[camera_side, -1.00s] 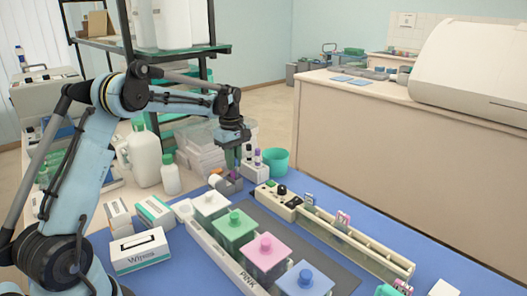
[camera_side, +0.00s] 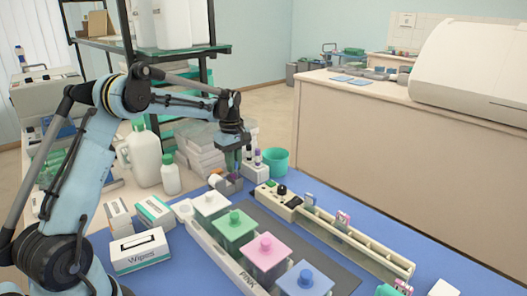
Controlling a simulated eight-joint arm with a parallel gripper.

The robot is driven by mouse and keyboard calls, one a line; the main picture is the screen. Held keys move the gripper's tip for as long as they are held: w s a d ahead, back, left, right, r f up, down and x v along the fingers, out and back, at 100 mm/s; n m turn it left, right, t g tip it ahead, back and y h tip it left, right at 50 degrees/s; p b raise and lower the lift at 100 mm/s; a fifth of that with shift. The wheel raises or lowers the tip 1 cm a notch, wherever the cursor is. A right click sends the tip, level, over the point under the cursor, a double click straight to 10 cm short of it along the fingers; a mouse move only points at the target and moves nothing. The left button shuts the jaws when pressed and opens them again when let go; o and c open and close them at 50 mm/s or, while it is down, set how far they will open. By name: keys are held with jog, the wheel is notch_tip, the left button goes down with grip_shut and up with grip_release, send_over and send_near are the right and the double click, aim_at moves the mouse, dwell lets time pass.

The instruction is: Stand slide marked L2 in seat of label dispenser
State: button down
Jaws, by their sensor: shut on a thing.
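My gripper (camera_side: 233,160) points down at the back of the blue mat and is shut on a slide. The slide is too small and hidden to make out, and its mark cannot be read. The label dispenser (camera_side: 229,185), a small grey and purple body with a white roll at its left, lies directly below my gripper. The fingertips are very close to the dispenser. I cannot tell whether the slide touches the seat, which is hidden.
A rack of purple-capped tubes (camera_side: 256,170) and a teal cup (camera_side: 275,161) stand close right of the gripper. Lidded staining jars (camera_side: 235,230) stand in front, beside a long cream rail (camera_side: 355,243) holding slides. A white bottle (camera_side: 170,178) stands left.

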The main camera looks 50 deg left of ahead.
jog(key=shift+f, duration=0.25)
jog(key=c, duration=1.1)
grip_release()
jog(key=shift+o, duration=0.2)
jog(key=shift+r, duration=0.1)
notch_tip(320, 180, up, 12)
